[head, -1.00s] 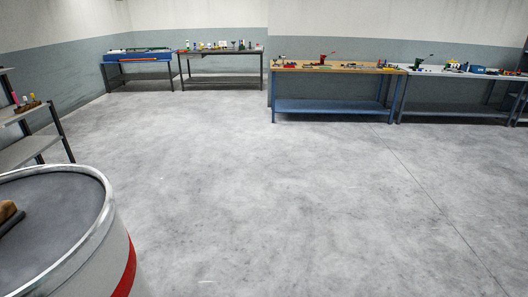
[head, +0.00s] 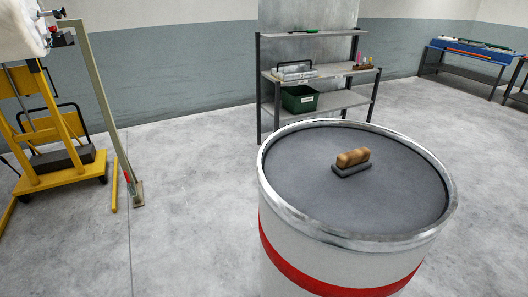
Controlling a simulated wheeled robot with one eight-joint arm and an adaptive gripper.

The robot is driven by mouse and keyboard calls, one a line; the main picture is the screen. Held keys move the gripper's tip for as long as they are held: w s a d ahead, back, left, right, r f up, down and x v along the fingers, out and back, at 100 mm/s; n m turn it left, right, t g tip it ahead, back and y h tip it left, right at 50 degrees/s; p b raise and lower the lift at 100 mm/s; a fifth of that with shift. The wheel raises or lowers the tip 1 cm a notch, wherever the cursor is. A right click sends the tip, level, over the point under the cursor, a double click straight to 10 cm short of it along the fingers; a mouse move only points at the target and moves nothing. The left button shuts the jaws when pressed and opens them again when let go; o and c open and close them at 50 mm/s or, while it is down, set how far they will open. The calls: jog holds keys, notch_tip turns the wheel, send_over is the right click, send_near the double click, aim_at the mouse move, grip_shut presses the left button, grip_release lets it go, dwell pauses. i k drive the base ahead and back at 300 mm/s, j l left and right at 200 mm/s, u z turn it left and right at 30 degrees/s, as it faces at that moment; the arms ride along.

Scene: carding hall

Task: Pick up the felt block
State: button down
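In the head view a small block with a rounded tan-brown upper part and a dark grey base, which looks like the felt block (head: 352,160), lies on the dark grey top of a large white drum (head: 290,188). The drum has a raised metal rim and a red band around its side. The block sits a little right of the middle of the drum top, with bare surface around it. My gripper is not in view.
Behind the drum stands a grey shelf (head: 312,76) with a green bin (head: 299,98) and small items. A yellow wheeled frame (head: 62,182) and a leaning post (head: 100,100) are at left. Blue-and-dark workbenches (head: 468,55) stand far right. The floor between is clear.

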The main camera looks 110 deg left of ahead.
aim_at(348, 163)
jog(key=u, duration=3)
jog(key=z, duration=4.3)
jog(key=u, duration=4.25)
